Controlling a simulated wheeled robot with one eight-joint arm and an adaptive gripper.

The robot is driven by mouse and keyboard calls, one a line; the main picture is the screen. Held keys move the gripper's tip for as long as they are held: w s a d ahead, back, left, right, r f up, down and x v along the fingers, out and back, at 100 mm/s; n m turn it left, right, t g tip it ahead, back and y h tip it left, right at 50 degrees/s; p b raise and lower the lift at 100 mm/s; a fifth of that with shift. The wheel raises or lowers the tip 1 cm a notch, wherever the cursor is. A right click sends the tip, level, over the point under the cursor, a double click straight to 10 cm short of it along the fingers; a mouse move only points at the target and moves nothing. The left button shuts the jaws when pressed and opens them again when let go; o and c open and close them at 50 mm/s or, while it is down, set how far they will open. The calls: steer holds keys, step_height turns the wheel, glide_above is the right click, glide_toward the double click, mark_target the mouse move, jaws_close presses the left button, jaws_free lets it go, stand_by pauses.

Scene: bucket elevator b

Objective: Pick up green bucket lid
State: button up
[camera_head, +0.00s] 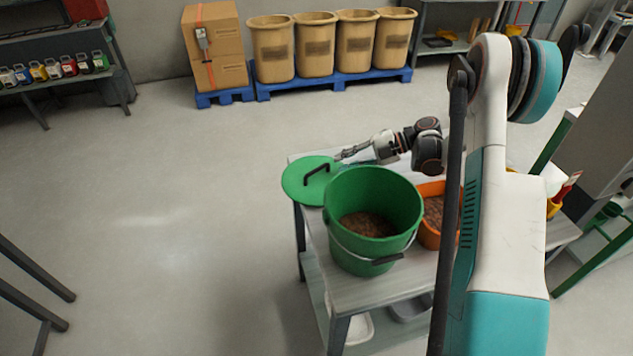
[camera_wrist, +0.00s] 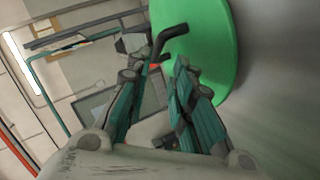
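The green bucket lid (camera_head: 302,191) lies flat at the far left corner of the table (camera_head: 363,294), partly past its edge, with a black handle on top. The lid also shows in the wrist view (camera_wrist: 212,48), with its black handle (camera_wrist: 170,40) just ahead of the fingers. My gripper (camera_head: 340,156) is at the far side of the lid, close to the handle but apart from it. In the wrist view my gripper (camera_wrist: 160,72) has its fingers spread with nothing between them. The green bucket (camera_head: 362,240) stands in front of the lid and holds brown granules.
An orange bucket (camera_head: 431,239) with similar contents stands right of the green one, partly hidden by my arm. Several tan bins (camera_head: 272,50) stand on blue pallets at the back. The floor left of the table is clear.

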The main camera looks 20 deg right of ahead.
mark_target(319, 169)
steer(key=shift+b+x, duration=1.1)
steer(key=shift+x, duration=2.45)
steer(key=shift+r, duration=0.25)
jaws_close()
